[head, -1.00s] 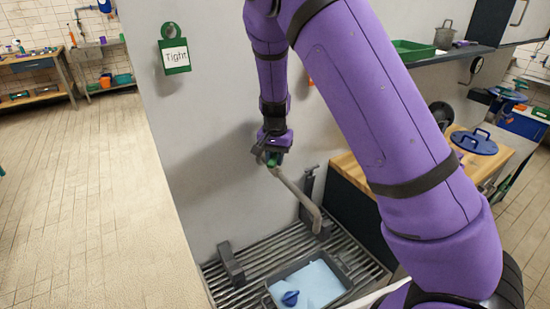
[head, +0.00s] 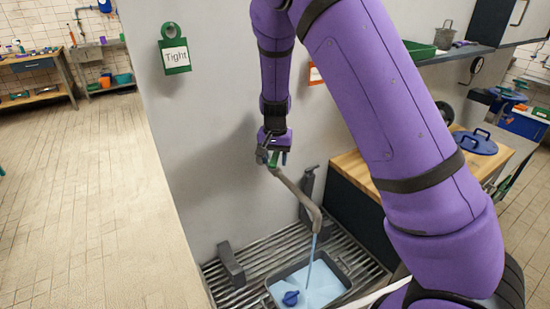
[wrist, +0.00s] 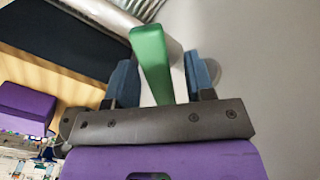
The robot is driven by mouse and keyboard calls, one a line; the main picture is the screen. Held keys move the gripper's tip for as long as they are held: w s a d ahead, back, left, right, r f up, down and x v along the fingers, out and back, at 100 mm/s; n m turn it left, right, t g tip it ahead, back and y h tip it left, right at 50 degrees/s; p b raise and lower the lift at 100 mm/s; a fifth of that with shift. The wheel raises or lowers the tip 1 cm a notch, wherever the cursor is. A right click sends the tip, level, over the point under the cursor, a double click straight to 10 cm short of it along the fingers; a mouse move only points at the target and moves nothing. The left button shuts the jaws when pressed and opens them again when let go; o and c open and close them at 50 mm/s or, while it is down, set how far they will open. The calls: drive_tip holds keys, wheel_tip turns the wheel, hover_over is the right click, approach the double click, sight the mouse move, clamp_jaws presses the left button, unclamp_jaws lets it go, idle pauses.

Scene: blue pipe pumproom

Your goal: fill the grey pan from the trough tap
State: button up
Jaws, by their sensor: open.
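The trough tap (head: 300,197) is a grey spout on the wall with a green lever, which shows clearly in the wrist view (wrist: 152,62). A thin blue stream of water (head: 311,250) runs from its spout into the grey pan (head: 340,271). The pan sits on the slatted trough (head: 258,262) below and holds light blue water, with a dark blue object (head: 290,298) in it near the front. My gripper (wrist: 165,78) is open, its two blue fingers on either side of the green lever. I cannot tell whether either finger touches it.
A dark grey block (head: 231,264) stands on the trough's left side, and a grey upright bracket (head: 309,195) behind the spout. A wooden counter (head: 358,172) with a blue lid (head: 475,142) is at right. Open tiled floor (head: 90,200) lies at left.

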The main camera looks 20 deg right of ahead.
sight(275, 157)
wheel_tip(275, 157, up, 11)
idle(0.5)
drive_tip(key=shift+s+f, duration=0.2)
drive_tip(key=shift+f, duration=0.05)
idle(3.8)
drive_tip(key=shift+a+f, duration=0.1)
wheel_tip(275, 157, down, 11)
drive_tip(key=shift+r, duration=0.2)
idle(0.4)
clamp_jaws()
drive_tip(key=shift+n, duration=1.1)
unclamp_jaws()
